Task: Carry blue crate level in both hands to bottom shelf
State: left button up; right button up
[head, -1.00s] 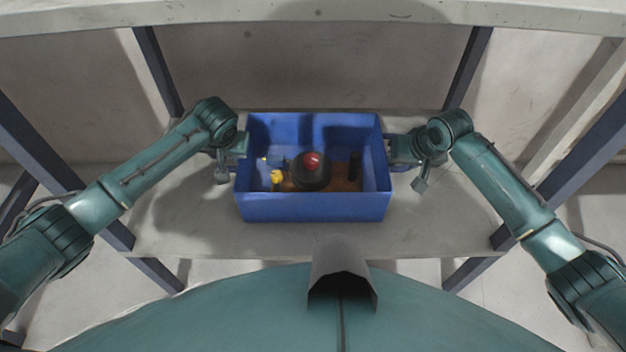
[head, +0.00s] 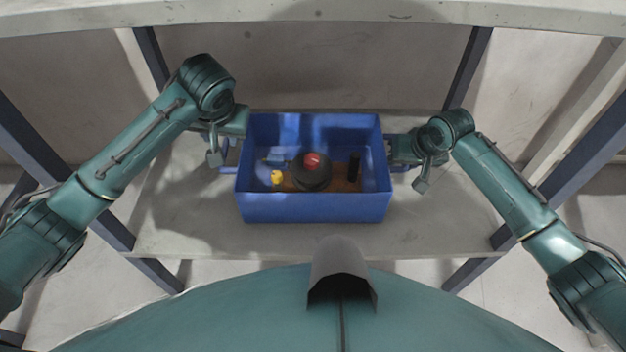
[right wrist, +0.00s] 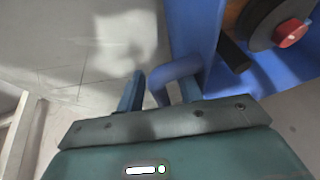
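The blue crate (head: 315,208) appears to rest level on the grey shelf board. It holds a dark round part with a red top (head: 312,161), a small yellow piece (head: 277,177) and a black cylinder (head: 354,167). My left gripper (head: 240,121) is above the crate's left handle (head: 228,158), off it; its fingertips are too unclear to tell their opening. My right gripper (head: 394,149) is at the crate's right side. In the right wrist view its fingers (right wrist: 161,92) stand apart with the blue handle (right wrist: 172,74) between them, a gap showing beside it.
The shelf board (head: 180,220) has free room left and right of the crate. Dark blue posts (head: 157,72) stand at its corners. An upper shelf edge (head: 313,14) crosses the top of the head view. A pale wall is behind.

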jog(key=v, duration=1.1)
jog(key=shift+r, duration=0.25)
jog(key=shift+s+d, duration=0.1)
